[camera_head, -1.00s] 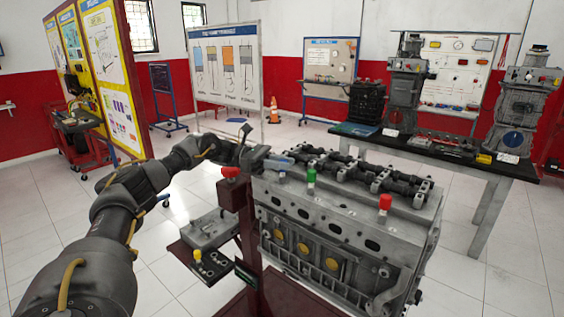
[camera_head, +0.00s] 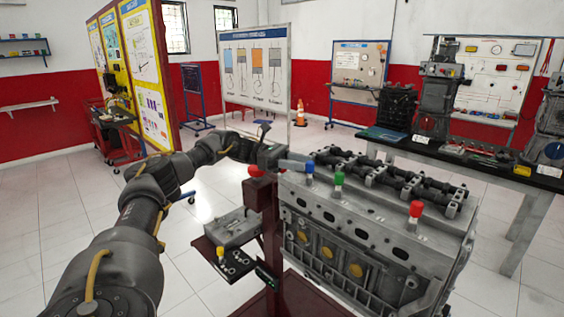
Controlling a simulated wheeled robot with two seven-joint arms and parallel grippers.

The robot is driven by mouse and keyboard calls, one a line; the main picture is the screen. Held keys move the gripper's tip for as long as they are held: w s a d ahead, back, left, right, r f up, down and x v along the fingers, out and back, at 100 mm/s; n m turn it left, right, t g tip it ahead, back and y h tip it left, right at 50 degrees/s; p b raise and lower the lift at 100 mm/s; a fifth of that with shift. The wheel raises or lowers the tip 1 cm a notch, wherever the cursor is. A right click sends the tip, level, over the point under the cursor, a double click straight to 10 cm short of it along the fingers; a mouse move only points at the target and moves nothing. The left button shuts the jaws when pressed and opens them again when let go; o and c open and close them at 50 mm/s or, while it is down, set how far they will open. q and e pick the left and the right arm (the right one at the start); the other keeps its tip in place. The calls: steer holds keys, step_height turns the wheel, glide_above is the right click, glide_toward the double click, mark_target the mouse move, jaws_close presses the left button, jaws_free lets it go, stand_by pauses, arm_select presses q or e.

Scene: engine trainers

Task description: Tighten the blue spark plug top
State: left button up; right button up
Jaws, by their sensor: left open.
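The blue spark plug top (camera_head: 309,168) stands upright on the left end of the engine block (camera_head: 372,222), to the left of the green top (camera_head: 338,181). My left gripper (camera_head: 297,164) comes in from the left at the height of the blue top. Its fingers are open and end right beside the blue top; whether they touch it I cannot tell. A red top (camera_head: 415,208) stands farther right on the block. My right gripper is not in view.
A red stand post with a red knob (camera_head: 255,171) rises close under my left wrist. A small tray with a grey box and a yellow knob (camera_head: 221,252) sits lower left. Dark camshaft parts (camera_head: 390,180) run along the block's top. A workbench (camera_head: 470,160) stands behind right.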

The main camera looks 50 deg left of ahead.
arm_select(q)
steer(key=v, duration=0.7)
steer(key=shift+s+a+b, duration=0.15)
steer(key=shift+a+b, duration=0.1)
steer(key=shift+b, duration=0.15)
